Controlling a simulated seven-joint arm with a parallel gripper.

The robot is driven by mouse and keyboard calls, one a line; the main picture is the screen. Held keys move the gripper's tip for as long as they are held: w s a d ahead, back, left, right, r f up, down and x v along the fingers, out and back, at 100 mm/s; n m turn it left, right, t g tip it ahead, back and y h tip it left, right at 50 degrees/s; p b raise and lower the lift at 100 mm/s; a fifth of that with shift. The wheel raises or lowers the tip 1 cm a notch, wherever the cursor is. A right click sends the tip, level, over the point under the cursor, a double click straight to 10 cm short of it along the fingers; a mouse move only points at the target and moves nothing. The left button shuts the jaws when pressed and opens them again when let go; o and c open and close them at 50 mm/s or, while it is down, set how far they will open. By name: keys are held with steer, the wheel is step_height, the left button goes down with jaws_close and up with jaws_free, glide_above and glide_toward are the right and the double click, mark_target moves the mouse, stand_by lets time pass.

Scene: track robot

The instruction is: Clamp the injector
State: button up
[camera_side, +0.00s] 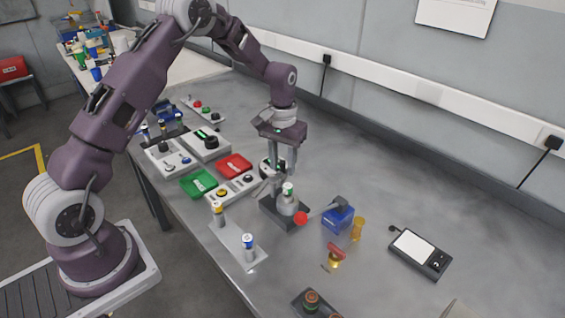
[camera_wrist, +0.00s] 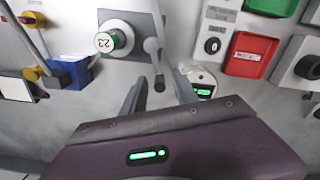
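A pale cylinder with a green and white top (camera_side: 288,199), which looks like the injector, stands upright in a dark clamp base (camera_side: 283,218). In the wrist view its round top (camera_wrist: 107,42) reads like "2.3". A grey lever (camera_wrist: 154,47) rises beside it, its rounded end between my fingers in that view. I cannot tell whether lever and cylinder touch. My gripper (camera_wrist: 160,88) is open, with its fingers apart and nothing visibly held. In the side view my gripper (camera_side: 281,172) is just above and behind the cylinder, pointing down.
Red (camera_side: 234,166) and green (camera_side: 198,183) trays and button panels lie to the left. A white plate (camera_side: 240,247) holds small vials. The right of the bench is mostly clear around a scale (camera_side: 420,251).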

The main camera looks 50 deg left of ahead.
jaws_close()
stand_by(1.3)
